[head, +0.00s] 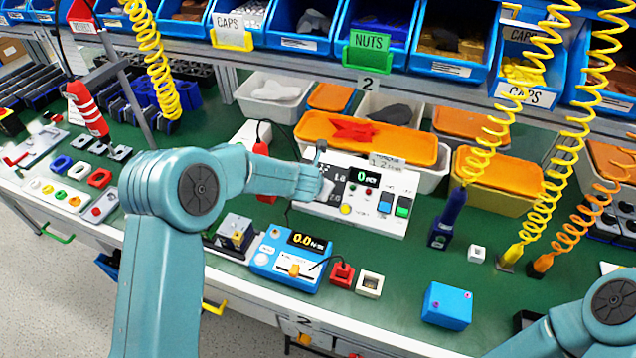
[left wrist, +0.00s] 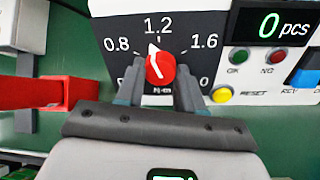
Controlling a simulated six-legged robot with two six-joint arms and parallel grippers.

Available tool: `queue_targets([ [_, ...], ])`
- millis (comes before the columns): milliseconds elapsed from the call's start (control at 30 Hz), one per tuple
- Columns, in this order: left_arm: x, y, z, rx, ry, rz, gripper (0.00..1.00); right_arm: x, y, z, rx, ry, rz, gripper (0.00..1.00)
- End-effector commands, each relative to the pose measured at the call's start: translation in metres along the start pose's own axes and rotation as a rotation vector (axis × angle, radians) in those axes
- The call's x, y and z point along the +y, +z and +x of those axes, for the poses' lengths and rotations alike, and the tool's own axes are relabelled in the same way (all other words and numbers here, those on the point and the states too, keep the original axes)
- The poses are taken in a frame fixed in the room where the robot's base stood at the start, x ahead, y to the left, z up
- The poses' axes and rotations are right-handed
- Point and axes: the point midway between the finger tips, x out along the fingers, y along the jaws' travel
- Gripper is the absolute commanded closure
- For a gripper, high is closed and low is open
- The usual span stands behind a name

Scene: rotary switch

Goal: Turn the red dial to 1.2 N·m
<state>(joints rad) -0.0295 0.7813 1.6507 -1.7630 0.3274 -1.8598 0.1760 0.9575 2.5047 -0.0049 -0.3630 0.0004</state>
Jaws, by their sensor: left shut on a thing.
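The red dial (left wrist: 161,70) has a white pointer and sits on the black scale of a white control panel (head: 387,216). In the left wrist view the pointer aims up and slightly left, just left of straight at the 1.2 mark, between 0.8 and 1.2. My left gripper (left wrist: 158,88) is shut on the dial, with one finger on each side of it. In the head view my left gripper (head: 322,186) is at the panel's left part and hides the dial. My right arm shows at the lower right, but its gripper is out of the picture.
The panel has a "0 pcs" display (left wrist: 283,26), round lamps, a yellow button (left wrist: 221,94) and a blue switch (head: 385,203). A blue meter (head: 290,262) stands in front. Coiled-cord tools hang at the right. A blue block (head: 447,304) lies near the front edge.

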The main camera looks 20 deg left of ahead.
Motion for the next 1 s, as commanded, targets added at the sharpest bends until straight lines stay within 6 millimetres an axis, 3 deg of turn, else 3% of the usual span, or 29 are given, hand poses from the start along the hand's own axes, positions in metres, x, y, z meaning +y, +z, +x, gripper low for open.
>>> queue_targets([
  [433, 0.0011, 0.0008, -0.0007, -0.017, 0.019, 0.276, 0.93, -0.0007, 0.0000, -0.0019, 0.000, 0.000, 0.000, 0.57],
  [1000, 0.0012, 0.0010, -0.0008, -0.021, 0.024, 0.342, 0.93, -0.0008, 0.0001, -0.0022, 0.000, 0.000, 0.000, 0.57],
])
